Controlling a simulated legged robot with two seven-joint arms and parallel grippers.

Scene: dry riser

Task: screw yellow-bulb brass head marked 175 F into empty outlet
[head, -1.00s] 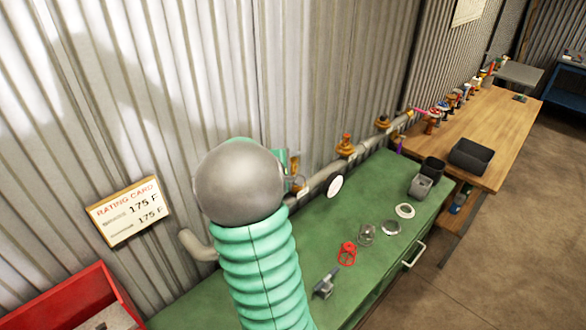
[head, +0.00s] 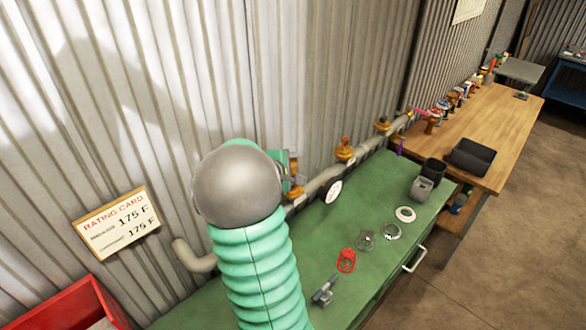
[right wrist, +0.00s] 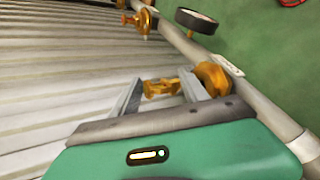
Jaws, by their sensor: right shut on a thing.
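My right gripper (head: 291,178) is at the wall pipe, mostly hidden behind my grey wrist joint and teal arm. In the right wrist view its two grey fingers (right wrist: 157,90) are shut on a small brass head (right wrist: 161,88). Its bulb colour and marking cannot be made out. A round brass fitting (right wrist: 212,77) on the pipe is right beside the right finger. I cannot tell whether the head touches it or whether this is the empty outlet. My left gripper is not in view.
The green bench (head: 375,190) holds a red cage (head: 346,260), rings and grey cups. A rating card (head: 118,222) reads 175 F.

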